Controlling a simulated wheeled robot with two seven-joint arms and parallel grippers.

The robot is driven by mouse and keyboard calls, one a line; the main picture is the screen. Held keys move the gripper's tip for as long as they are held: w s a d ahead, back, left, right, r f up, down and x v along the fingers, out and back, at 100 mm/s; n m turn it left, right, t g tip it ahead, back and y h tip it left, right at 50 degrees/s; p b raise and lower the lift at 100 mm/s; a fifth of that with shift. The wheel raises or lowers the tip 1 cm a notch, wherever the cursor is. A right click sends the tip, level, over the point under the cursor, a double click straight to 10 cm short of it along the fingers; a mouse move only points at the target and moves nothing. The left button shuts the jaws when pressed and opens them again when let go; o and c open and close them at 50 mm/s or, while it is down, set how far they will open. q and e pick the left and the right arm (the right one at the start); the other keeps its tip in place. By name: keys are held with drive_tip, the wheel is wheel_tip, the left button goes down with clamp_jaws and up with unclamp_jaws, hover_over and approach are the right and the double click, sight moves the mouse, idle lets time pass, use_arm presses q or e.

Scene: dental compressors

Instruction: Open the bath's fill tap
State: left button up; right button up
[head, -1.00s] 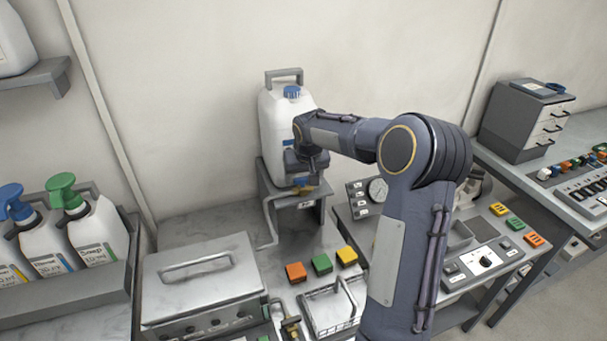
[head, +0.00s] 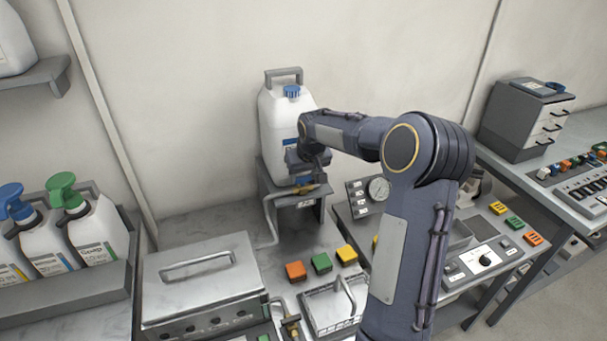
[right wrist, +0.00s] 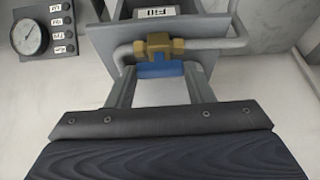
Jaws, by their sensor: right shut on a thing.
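The fill tap has a brass body (right wrist: 158,46) and a blue handle (right wrist: 160,70), under a "Fill" label (right wrist: 154,13) in the right wrist view. In the head view the brass tap (head: 312,189) shows on the front of the grey stand, partly hidden by my gripper. My right gripper (right wrist: 160,80) is shut on the blue handle, one finger at each side. In the head view my right gripper (head: 312,176) is at the tap. The steel bath (head: 205,285) with a lid and handle stands lower left. My left gripper is out of view.
A white canister (head: 280,125) with a blue cap stands on the grey stand (head: 267,200). Another brass tap (head: 291,325) is beside the bath. A wire basket (head: 325,310) and coloured blocks (head: 321,263) lie in front. A gauge (head: 378,189) is to the right.

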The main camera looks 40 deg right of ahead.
drive_tip(key=o, duration=1)
drive_tip(key=b+v, duration=0.1)
drive_tip(key=v, duration=0.6)
drive_tip(key=shift+s+r, duration=0.2)
drive_tip(key=shift+r, duration=0.2)
drive_tip(key=shift+a, duration=0.1)
drive_tip(key=s+a+r+n+t+y, duration=0.1)
drive_tip(key=s+a+r+y, duration=0.1)
drive_tip(key=s+a, duration=1.15)
drive_tip(key=s+a+f+y, duration=0.1)
drive_tip(key=s+a+f, duration=0.2)
drive_tip(key=s+a, duration=0.2)
drive_tip(key=s+a+f+y, duration=0.2)
drive_tip(key=s+a+f, duration=0.2)
drive_tip(key=s, duration=0.5)
drive_tip(key=shift+s+a+n, duration=0.35)
drive_tip(key=shift+a+n, duration=0.05)
drive_tip(key=shift+a, duration=0.15)
